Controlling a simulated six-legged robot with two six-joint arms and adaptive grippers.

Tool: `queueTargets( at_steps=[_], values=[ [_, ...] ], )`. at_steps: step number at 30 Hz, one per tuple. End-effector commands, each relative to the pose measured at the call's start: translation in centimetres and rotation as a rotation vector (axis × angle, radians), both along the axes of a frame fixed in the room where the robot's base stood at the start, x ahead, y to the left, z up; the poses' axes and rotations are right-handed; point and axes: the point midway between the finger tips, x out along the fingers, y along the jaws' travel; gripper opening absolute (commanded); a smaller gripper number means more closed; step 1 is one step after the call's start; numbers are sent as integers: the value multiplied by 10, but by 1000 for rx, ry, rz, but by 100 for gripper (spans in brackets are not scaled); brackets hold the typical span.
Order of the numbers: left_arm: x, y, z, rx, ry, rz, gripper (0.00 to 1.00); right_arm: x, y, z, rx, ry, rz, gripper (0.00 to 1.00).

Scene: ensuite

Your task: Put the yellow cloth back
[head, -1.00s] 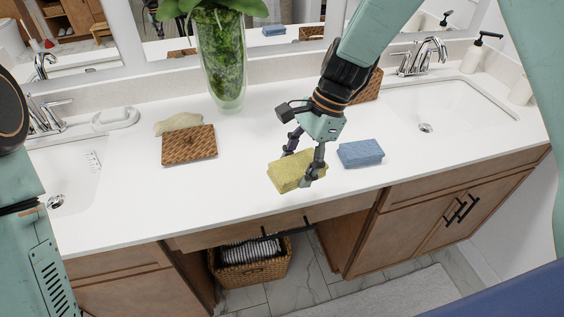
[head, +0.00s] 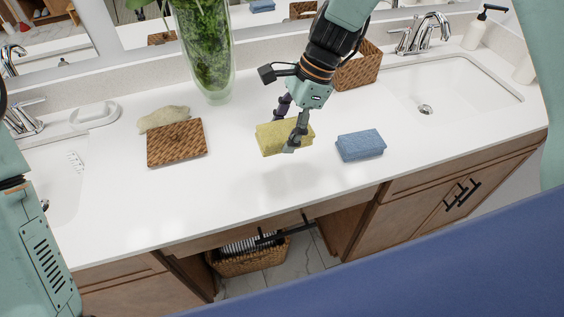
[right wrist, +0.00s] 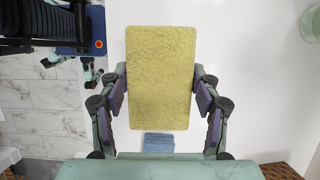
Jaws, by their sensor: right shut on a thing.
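The yellow cloth (head: 272,138) is a folded, thick rectangle held above the white counter, with a soft shadow under it. My right gripper (head: 293,132) is shut on it. In the right wrist view the yellow cloth (right wrist: 160,75) sits between the two fingers (right wrist: 160,92), gripped at its long sides. A blue folded cloth (head: 361,145) lies on the counter to the right, apart from the yellow one; it also shows below the yellow cloth in the right wrist view (right wrist: 158,142). My left arm is at the left edge; its gripper is out of view.
A brown woven tray (head: 177,147) lies on the counter to the left, with a pale green lump (head: 164,119) behind it. A tall glass vase (head: 203,60) stands behind. A woven basket (head: 358,70) stands near the right sink (head: 450,90). The counter's front middle is clear.

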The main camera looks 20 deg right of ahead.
Motion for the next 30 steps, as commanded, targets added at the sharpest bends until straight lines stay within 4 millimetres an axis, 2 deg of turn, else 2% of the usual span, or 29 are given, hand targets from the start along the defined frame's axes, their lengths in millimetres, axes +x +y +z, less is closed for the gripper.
queueTargets(
  at_steps=[4, 12, 19, 24, 30],
  values=[
    [0, 0, -1, 0, 0, 0, 0, -2, 0, -10, 0, 3, -3, 38],
    [0, 0, -5, 0, 0, 0, 0, -4, 0, -55, 0, 2, -2, 38],
    [0, 0, -6, 0, 0, 0, 0, -3, 0, -72, 0, 2, -1, 38],
    [0, 0, -8, 0, 0, 0, 0, -2, 1, -96, 0, 3, -1, 38],
    [0, 0, -8, 0, 0, 0, 0, 0, 1, -100, 0, -1, -2, 38]
  ],
)
